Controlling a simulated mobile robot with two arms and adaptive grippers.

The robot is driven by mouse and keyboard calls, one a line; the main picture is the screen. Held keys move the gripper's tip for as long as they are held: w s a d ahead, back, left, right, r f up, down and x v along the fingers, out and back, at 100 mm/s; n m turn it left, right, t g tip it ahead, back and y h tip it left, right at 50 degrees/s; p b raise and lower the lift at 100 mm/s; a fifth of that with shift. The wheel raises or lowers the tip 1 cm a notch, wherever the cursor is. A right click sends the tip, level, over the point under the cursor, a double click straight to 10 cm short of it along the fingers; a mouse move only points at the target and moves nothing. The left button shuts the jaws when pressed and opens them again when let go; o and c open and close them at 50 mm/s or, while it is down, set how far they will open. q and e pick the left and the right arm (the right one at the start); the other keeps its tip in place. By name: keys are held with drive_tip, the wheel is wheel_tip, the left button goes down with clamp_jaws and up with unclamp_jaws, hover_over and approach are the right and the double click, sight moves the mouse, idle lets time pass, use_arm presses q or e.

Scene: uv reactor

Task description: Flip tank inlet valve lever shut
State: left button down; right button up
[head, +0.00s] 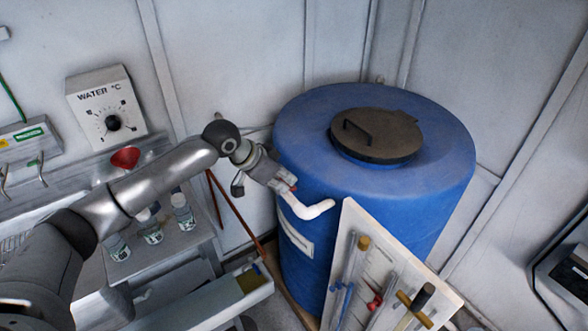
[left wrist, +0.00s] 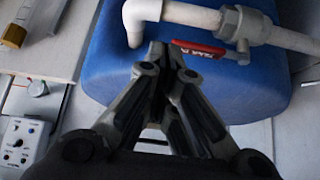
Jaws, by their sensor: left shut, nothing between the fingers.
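The red valve lever (left wrist: 200,49) shows in the left wrist view, roughly in line with the white pipe (left wrist: 192,14) and joined to the grey-white valve body (left wrist: 246,26). In the head view a bit of red shows by the fingertips, and the white pipe (head: 312,209) bends down in front of the blue tank (head: 440,185). My left gripper (head: 284,184) is shut and empty at the tank's left side. In the left wrist view its fingertips (left wrist: 160,50) are close to the lever's free left end; I cannot tell whether they touch. The right gripper is not in view.
A white panel (head: 352,240) with tubes and valves leans in front of the tank. A bench with small bottles (head: 182,212) and a red funnel (head: 125,158) stands at left. A WATER °C dial box (head: 105,103) is on the wall.

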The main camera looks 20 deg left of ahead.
use_arm(q)
drive_tip(key=w+a+r, duration=0.2)
drive_tip(key=a+r, duration=0.1)
drive_tip(key=r, duration=0.1)
drive_tip(key=shift+w+a+r+n+t, duration=0.15)
drive_tip(key=shift+a+r+n+t, duration=0.15)
drive_tip(key=shift+r, duration=0.05)
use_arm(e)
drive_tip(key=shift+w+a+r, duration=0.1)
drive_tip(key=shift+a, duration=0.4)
use_arm(q)
drive_tip(key=shift+d+f, duration=0.1)
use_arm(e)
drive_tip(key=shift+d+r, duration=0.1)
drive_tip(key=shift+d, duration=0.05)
use_arm(q)
drive_tip(key=shift+p+x, duration=1.7)
drive_tip(key=shift+x, duration=3.25)
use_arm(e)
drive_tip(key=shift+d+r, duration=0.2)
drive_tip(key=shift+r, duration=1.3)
